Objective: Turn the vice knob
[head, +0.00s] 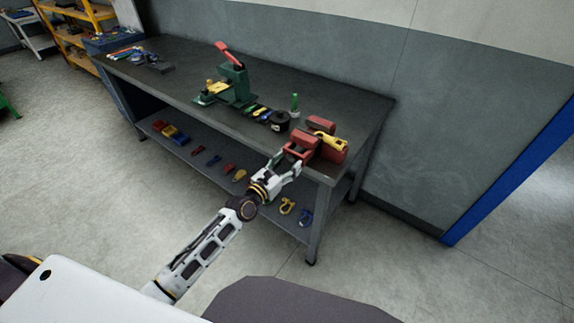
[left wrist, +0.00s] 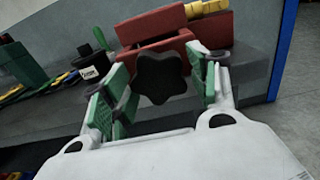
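The red vice (head: 322,135) stands at the right front corner of the dark workbench. In the left wrist view the red vice body (left wrist: 168,48) shows behind its dark star-shaped knob (left wrist: 161,77). My left gripper (head: 290,155) is at the front of the vice. In the left wrist view its green-padded fingers (left wrist: 165,85) are open, one on each side of the knob, with gaps visible on both sides. The knob is hidden or too small to tell in the head view. My right gripper is not in view.
The workbench (head: 350,100) also carries a green press (head: 232,85), a black spool (head: 279,121), a green bottle (head: 294,103) and a yellow tool (head: 327,141) lying on the vice. Several shackles lie on the lower shelf (head: 215,150). The floor in front is clear.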

